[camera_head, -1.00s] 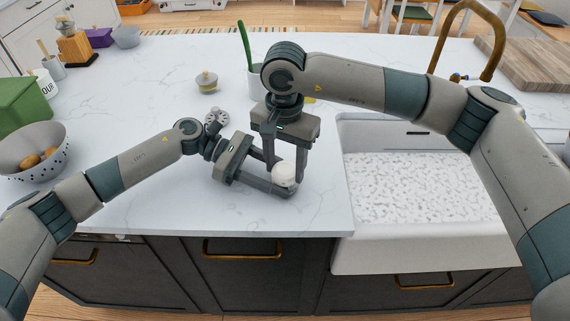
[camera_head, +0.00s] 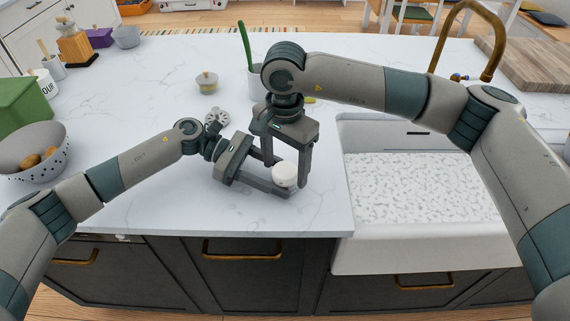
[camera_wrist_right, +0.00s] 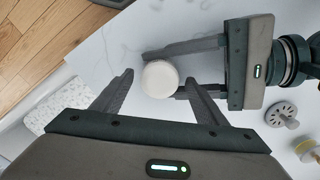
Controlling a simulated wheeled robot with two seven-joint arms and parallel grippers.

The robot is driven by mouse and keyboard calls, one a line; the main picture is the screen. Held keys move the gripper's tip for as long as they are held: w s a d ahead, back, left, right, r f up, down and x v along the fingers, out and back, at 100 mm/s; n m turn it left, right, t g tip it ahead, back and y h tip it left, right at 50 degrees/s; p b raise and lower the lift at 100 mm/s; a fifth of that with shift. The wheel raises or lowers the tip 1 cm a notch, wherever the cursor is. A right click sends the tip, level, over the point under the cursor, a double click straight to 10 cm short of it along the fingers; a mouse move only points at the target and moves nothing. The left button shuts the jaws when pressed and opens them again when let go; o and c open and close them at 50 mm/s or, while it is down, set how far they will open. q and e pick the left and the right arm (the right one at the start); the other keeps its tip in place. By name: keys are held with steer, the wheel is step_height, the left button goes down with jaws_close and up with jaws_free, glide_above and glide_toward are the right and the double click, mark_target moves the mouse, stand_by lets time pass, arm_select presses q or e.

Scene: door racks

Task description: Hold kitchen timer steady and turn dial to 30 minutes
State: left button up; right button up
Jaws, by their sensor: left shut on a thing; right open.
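The kitchen timer (camera_head: 284,176) is a small white round thing on the counter near its front edge. It also shows from above in the right wrist view (camera_wrist_right: 160,79). No dial marks are readable. My left gripper (camera_head: 280,178) comes in from the left, low over the counter, and is shut on the timer with a finger on either side. My right gripper (camera_head: 287,170) points down from above the timer. It is open, and in the right wrist view its fingers (camera_wrist_right: 160,92) stand apart from the timer on both sides.
A white sink (camera_head: 345,215) lies right of the timer, with a brass faucet (camera_head: 466,30) behind. A colander (camera_head: 35,160) is far left.

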steer(key=shift+r, duration=0.15)
step_height(320, 180, up, 12)
stand_by(0.5)
steer(key=shift+f, duration=0.25)
steer(key=m+y, duration=0.9)
steer(key=m, duration=0.2)
glide_toward(289, 170)
steer(key=d+f+v, duration=0.1)
steer(key=v, duration=0.3)
steer(key=shift+a+r, duration=0.15)
steer(key=shift+a, duration=0.15)
steer(key=shift+a, duration=0.1)
steer(key=x, duration=1.2)
steer(key=shift+w, duration=0.2)
steer(key=shift+c, duration=0.4)
